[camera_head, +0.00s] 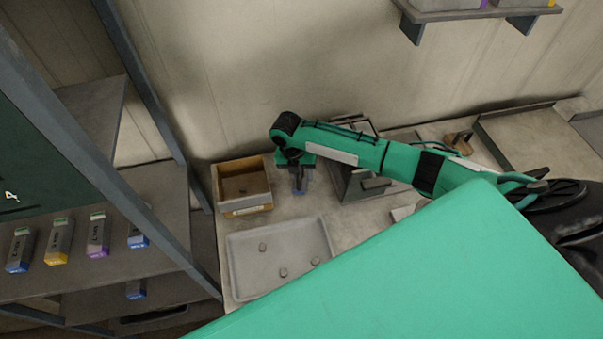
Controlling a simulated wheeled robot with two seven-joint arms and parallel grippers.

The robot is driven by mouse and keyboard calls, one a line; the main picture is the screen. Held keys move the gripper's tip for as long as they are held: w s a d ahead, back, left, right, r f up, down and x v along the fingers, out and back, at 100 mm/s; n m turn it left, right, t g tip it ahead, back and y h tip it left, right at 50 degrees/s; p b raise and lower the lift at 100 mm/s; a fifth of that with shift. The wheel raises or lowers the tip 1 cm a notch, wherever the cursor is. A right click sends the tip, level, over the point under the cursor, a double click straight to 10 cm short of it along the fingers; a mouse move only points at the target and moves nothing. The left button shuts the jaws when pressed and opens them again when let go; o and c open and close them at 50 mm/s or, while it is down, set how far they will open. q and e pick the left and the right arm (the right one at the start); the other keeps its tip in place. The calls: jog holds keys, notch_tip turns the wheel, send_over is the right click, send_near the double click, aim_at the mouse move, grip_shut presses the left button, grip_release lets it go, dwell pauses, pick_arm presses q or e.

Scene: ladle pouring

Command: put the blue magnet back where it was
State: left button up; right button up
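My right gripper (298,180) hangs from the green arm that comes in from the right. Its fingers point down over the bench, just right of the wooden box. A small bluish patch shows at the fingertips; it is too small to tell whether it is a magnet being held. Blue-ended blocks stand on the rack shelf at left: one at the far left (19,250) and one at the right end of the row (137,228). Another blue-ended piece (135,288) shows lower down. Which is the task's blue magnet I cannot tell. My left gripper is not in view.
An open wooden box (228,203) stands on the bench against the wall. A grey tray (238,262) with 3 small lumps lies in front. A yellow-ended block (57,242) and a purple-ended block (97,235) share the rack shelf. Grey metal equipment (350,182) stands right of the gripper.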

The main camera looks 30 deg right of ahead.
jog(key=shift+w+a+r+b, duration=0.15)
jog(key=shift+r+b, duration=0.15)
jog(key=shift+r, duration=0.15)
notch_tip(320, 180, up, 11)
jog(key=w+a+b, duration=0.1)
jog(key=b, duration=0.2)
jog(key=shift+a+b, duration=0.3)
